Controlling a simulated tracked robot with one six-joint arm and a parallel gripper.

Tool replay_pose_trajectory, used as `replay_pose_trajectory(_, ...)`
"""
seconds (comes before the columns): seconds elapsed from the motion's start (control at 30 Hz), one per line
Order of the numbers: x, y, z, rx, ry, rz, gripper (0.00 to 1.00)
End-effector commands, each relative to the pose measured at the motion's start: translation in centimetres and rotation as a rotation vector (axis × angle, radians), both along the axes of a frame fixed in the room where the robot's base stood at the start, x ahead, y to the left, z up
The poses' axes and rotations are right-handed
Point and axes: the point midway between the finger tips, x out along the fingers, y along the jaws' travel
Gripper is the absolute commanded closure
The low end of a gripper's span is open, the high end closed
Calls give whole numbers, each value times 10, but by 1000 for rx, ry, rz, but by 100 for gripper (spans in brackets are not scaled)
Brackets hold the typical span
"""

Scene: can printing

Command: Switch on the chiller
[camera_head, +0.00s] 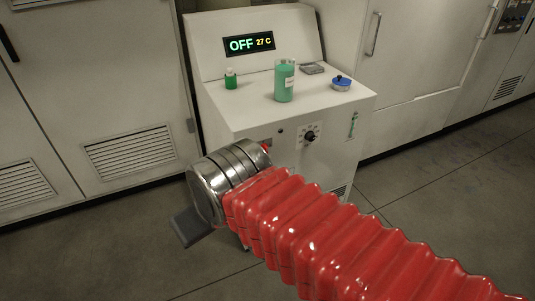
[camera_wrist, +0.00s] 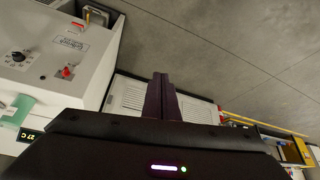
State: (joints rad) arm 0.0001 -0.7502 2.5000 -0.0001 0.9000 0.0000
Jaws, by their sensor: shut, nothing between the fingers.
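The chiller (camera_head: 290,110) is a white cabinet whose display (camera_head: 249,44) reads OFF and 27 C. A black knob (camera_head: 309,137) is on its front. In the wrist view, the chiller (camera_wrist: 45,85) is at the left, with the knob (camera_wrist: 18,57) and a red switch (camera_wrist: 67,71) on its front face. In the head view my arm partly covers that front. My gripper (camera_head: 190,228) is in front of the chiller's lower left, pointing down to the left. In the wrist view its fingers (camera_wrist: 162,96) are shut and empty, pointing right of the chiller and apart from the switch.
White cabinets (camera_head: 95,90) line the wall. The grey floor (camera_head: 425,185) is clear at the right.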

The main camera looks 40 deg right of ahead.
Motion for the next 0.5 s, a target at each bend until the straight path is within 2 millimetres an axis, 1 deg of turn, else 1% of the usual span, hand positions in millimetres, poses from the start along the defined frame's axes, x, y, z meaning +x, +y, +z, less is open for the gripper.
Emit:
replay_pose_trajectory(0.33,1,0,0,4,4,-1,100)
replay_pose_trajectory(0.5,7,1,-4,39,42,-13,100)
